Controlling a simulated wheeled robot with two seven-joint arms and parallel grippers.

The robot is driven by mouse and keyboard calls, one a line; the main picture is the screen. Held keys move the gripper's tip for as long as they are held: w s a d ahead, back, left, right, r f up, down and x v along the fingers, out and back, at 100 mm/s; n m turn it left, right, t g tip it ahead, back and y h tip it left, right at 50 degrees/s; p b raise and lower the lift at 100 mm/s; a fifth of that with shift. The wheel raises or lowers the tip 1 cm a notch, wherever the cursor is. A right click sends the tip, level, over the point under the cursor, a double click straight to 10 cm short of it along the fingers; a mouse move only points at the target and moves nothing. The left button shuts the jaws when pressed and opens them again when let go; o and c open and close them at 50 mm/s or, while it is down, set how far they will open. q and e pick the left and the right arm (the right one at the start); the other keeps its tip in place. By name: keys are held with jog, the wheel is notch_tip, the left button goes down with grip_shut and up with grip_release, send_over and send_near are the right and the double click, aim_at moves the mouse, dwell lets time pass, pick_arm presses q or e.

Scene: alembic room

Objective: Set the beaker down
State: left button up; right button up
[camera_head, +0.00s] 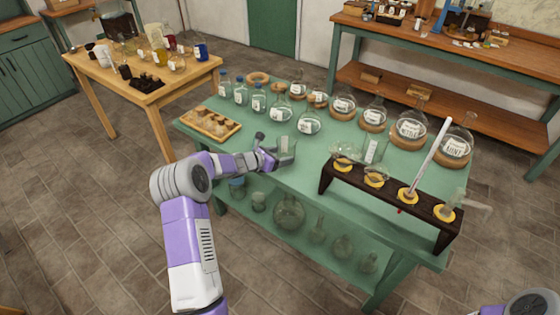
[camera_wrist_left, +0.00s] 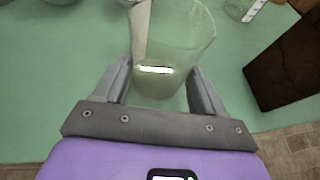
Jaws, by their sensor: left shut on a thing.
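A clear glass beaker (camera_head: 288,145) is at the front edge area of the green table (camera_head: 248,137). My left gripper (camera_head: 283,160) is shut on it from the near side. In the left wrist view the beaker (camera_wrist_left: 172,50) stands between the two grey fingers (camera_wrist_left: 160,82), its open rim away from my palm and the green tabletop (camera_wrist_left: 60,90) behind it. I cannot tell whether its base touches the table. My right gripper is out of view; only part of my right arm shows at the lower right corner.
A dark wooden rack (camera_head: 393,195) with yellow rings and glassware stands to the right. Several labelled round flasks (camera_head: 411,128) line the table's back. A wooden tray (camera_head: 211,123) lies at left. Bare tabletop shows between the tray and the beaker.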

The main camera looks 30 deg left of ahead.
pick_arm(q)
jog(key=shift+f, duration=0.6)
jog(key=shift+f, duration=0.25)
jog(key=o, duration=1.1)
jog(key=shift+r, duration=0.15)
